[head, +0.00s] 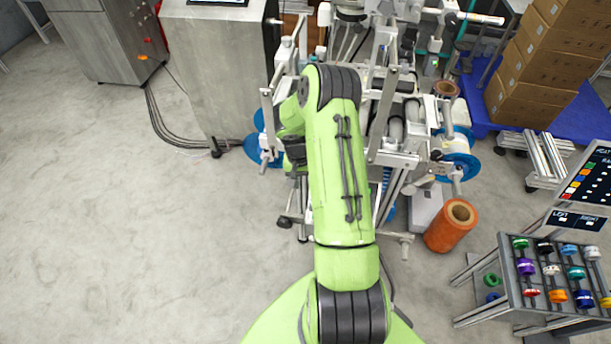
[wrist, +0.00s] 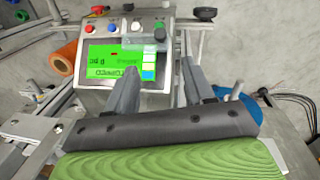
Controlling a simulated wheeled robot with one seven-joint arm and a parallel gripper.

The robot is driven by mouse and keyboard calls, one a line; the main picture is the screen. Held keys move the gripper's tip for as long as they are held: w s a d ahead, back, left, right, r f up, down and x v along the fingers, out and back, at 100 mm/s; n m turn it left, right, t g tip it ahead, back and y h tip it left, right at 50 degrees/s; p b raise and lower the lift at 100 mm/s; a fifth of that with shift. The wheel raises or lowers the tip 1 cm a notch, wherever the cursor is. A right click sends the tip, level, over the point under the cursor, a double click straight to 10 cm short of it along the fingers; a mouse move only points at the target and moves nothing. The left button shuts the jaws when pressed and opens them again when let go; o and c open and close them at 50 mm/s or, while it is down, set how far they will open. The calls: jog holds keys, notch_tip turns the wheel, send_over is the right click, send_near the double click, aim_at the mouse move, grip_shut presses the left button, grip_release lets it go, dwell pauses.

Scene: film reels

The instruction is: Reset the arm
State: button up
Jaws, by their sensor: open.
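My green arm (head: 338,180) reaches forward from the bottom of the head view to the machine. In the head view the fingers of my gripper are hidden or too unclear to make out. In the wrist view my gripper (wrist: 160,72) shows two grey fingers, apart, with nothing held between them. The fingers point toward a control panel with a green screen (wrist: 113,62), which appears upside down. Coloured buttons and a black knob (wrist: 159,32) line the panel's edge. I cannot tell whether a finger touches the panel.
The metal machine (head: 400,110) stands ahead, with an orange roll (head: 450,226) at its right. A rack (head: 512,290) of coloured reels stands at the lower right. Cardboard boxes (head: 540,75) are stacked on a blue pallet (head: 575,122). A grey cabinet (head: 215,75) stands behind left. The left floor is clear.

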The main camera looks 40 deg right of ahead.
jog(key=shift+r, duration=0.5)
jog(key=a+r+n+t, duration=0.1)
jog(key=a+r, duration=0.3)
jog(key=r, duration=0.4)
jog(key=s+a+r+n+t+h+p, duration=0.1)
jog(key=a+r+n, duration=0.15)
jog(key=r, duration=0.45)
jog(key=a+r+t, duration=0.1)
jog(key=a+r, duration=0.3)
jog(key=r, duration=0.4)
jog(key=s+a+r+n+t+y, duration=0.1)
jog(key=s+a+r+n+t, duration=0.1)
jog(key=s+a+r, duration=0.3)
jog(key=s+a+r+n+t+y+p, duration=0.1)
jog(key=s+a+r+n, duration=0.2)
jog(key=s, duration=0.9)
jog(key=a+r, duration=0.3)
jog(key=a, duration=0.1)
jog(key=shift+s+a+t, duration=0.2)
jog(key=shift+t, duration=0.2)
